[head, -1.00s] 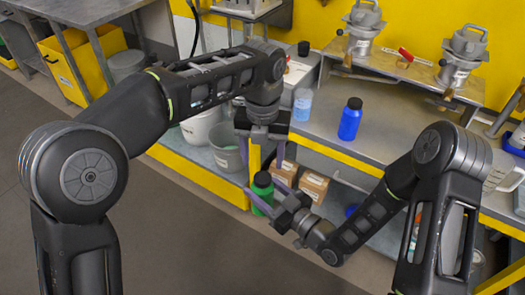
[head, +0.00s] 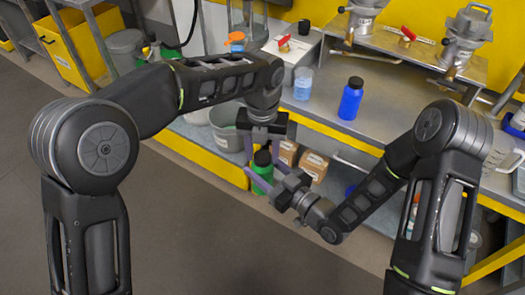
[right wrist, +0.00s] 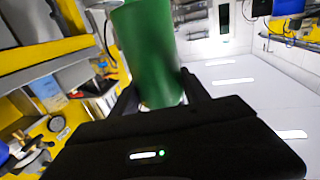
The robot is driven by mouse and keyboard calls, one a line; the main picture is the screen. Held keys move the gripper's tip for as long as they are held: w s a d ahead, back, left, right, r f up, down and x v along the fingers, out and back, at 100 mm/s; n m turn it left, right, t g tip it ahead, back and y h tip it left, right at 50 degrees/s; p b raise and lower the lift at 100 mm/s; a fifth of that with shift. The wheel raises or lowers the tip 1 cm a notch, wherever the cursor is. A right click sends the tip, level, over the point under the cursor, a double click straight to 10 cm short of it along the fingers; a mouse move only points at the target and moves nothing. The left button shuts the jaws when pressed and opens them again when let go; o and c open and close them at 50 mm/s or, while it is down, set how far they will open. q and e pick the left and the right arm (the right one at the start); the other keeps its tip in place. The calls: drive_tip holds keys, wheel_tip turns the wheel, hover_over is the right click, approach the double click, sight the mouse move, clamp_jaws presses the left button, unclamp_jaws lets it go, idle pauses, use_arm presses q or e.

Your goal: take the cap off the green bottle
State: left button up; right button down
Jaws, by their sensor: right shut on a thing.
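The green bottle (head: 261,182) is upright in front of the workbench, with its black cap (head: 262,158) on top. My right gripper (head: 264,184) is shut on the bottle's body from the right. In the right wrist view the green body (right wrist: 148,50) fills the space between the fingers, and the cap is not visible there. My left gripper (head: 262,158) points down from above, with one finger on each side of the cap. Its fingers are apart, and a small gap seems to show beside the cap.
A blue bottle (head: 350,99) and a clear beaker of blue liquid (head: 303,84) stand on the workbench (head: 395,105). Cardboard boxes (head: 313,166) sit on the shelf behind the grippers. A grey bucket (head: 226,128) is at the left. The floor in front is clear.

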use_arm(q)
clamp_jaws()
idle(0.3)
